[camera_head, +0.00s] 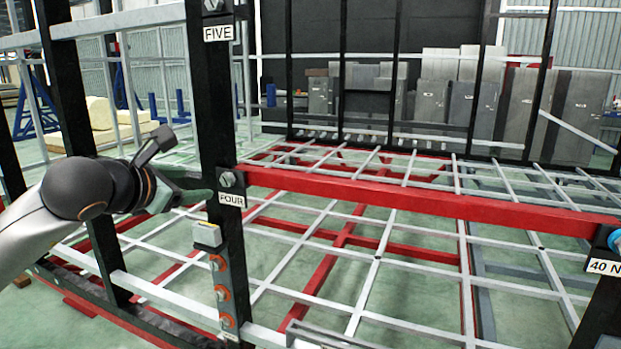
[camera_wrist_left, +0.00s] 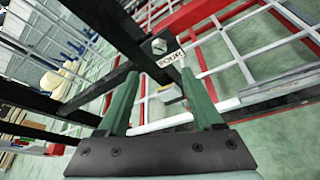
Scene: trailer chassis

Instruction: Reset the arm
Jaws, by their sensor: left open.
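My left arm comes in from the left in the head view. Its gripper (camera_head: 187,190) is beside the black post (camera_head: 222,130), at the height of the label FOUR (camera_head: 231,199). In the left wrist view the two green fingers of the left gripper (camera_wrist_left: 157,90) stand wide apart with nothing between them. The post and the FOUR label (camera_wrist_left: 170,58) show beyond the fingertips, and a bolt head (camera_wrist_left: 159,46) shows above the label. I cannot tell whether a finger touches the post. My right gripper is in neither view.
The trailer chassis has a red crossbeam (camera_head: 430,199) and a white grid over the green floor. On the post are the FIVE label (camera_head: 218,33), a small grey-and-yellow box (camera_head: 207,235) and several orange rings (camera_head: 222,294). A 40 N label (camera_head: 604,267) is at right. Grey cabinets (camera_head: 430,103) stand behind.

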